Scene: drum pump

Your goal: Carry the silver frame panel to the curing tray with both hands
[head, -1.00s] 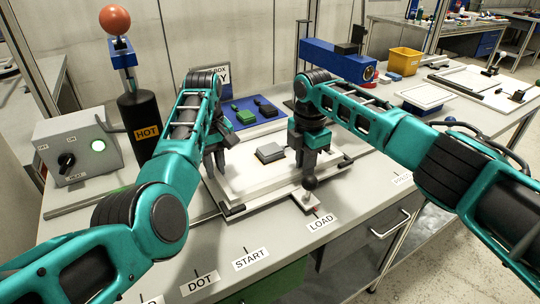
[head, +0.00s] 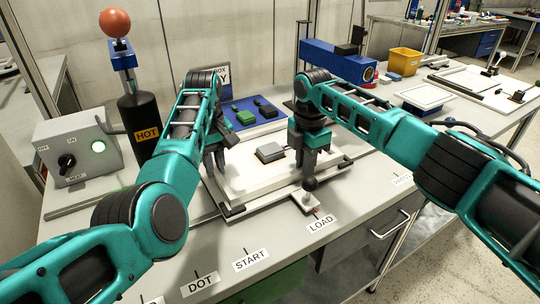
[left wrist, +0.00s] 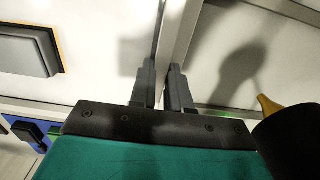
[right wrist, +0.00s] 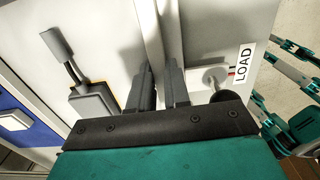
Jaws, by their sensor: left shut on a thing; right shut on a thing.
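The silver frame panel (head: 252,180) is a pale, flat rectangle low over the bench between my two grippers. My left gripper (head: 214,172) is shut on its left edge; the left wrist view shows the fingers (left wrist: 160,88) on a thin upright rim (left wrist: 177,35). My right gripper (head: 310,170) is shut on the right edge, with its fingers (right wrist: 160,85) on a similar rim (right wrist: 154,35). I cannot tell whether the panel touches the bench. A white blue-rimmed tray (head: 424,98) stands further right; I cannot tell whether it is the curing tray.
A grey block (head: 270,152) shows between the grippers. A dark HOT cylinder (head: 142,118) and a control box (head: 78,150) stand left. A blue mat (head: 252,112) and a blue machine (head: 337,60) are behind. A knob (head: 309,186) stands by the LOAD label (head: 321,222).

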